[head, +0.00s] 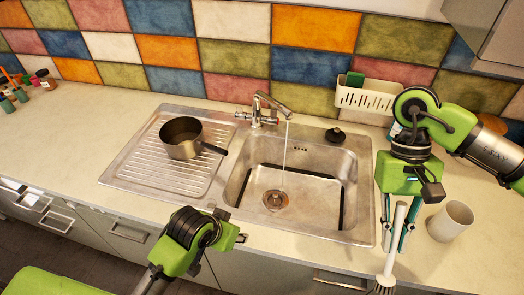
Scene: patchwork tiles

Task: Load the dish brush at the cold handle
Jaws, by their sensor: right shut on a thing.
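A dish brush with a pale handle (397,228) hangs bristles down (384,286) in the fingers of my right gripper (397,236). The gripper points down at the right of the sink, near the counter's front edge, and is shut on the brush. The chrome tap (265,103) stands behind the basin, with a thin stream of water running into it. Its small handles (268,119) sit low at its base; I cannot tell which is the cold one. My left gripper (190,240) is at the front edge, left of the basin, and its fingers cannot be made out.
A dark pot (184,137) sits on the drainboard (140,180) left of the basin (330,215). A white cup (450,221) stands right of my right gripper. A white caddy (366,99) with a green sponge (355,79) is at the tiled wall. Small bottles (46,79) stand far left.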

